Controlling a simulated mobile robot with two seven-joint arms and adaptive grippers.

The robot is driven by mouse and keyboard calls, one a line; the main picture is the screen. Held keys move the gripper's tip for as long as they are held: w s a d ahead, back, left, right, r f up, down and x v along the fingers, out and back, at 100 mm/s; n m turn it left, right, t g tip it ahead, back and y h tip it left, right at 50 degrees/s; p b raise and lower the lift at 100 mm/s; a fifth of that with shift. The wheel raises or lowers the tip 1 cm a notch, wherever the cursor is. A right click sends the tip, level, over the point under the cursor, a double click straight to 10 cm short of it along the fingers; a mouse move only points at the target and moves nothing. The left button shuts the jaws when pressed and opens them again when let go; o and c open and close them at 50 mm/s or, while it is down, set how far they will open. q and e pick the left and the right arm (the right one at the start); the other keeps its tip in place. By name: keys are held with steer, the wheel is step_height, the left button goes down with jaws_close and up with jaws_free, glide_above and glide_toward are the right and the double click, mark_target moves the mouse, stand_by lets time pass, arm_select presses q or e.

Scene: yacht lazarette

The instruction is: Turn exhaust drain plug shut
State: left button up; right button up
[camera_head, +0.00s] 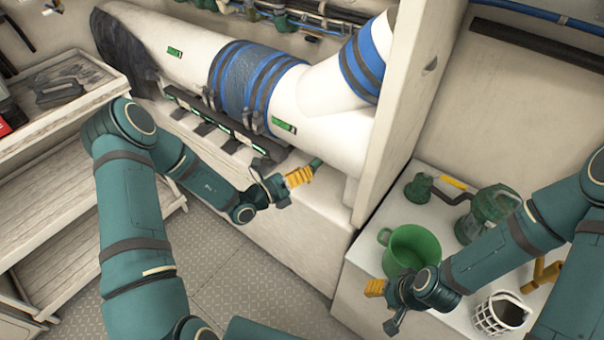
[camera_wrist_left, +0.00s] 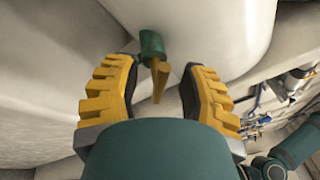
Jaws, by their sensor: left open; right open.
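The exhaust drain plug (camera_wrist_left: 151,43) is a green fitting under the white exhaust pipe, with a yellow lever handle (camera_wrist_left: 159,80) hanging from it. In the head view only a bit of the green drain plug (camera_head: 315,163) shows, beyond my left gripper (camera_head: 299,177). In the left wrist view my left gripper (camera_wrist_left: 158,88) is open, its yellow-backed fingers on either side of the handle with gaps. The handle stands between the fingers, seemingly untouched. My right gripper (camera_head: 380,307) is open and empty, in front of the green bucket (camera_head: 412,250).
The white exhaust pipe (camera_head: 180,38) with blue wraps lies on a pale ledge. A pale upright panel (camera_head: 408,100) stands right of it. A white bench at right holds the bucket, a green pump-like device (camera_head: 487,215) and a white basket (camera_head: 502,315). Wooden shelves (camera_head: 60,185) stand at left.

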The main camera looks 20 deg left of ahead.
arm_select(q)
steer(key=shift+o, duration=0.2)
jaws_close()
steer(key=shift+r, duration=0.1)
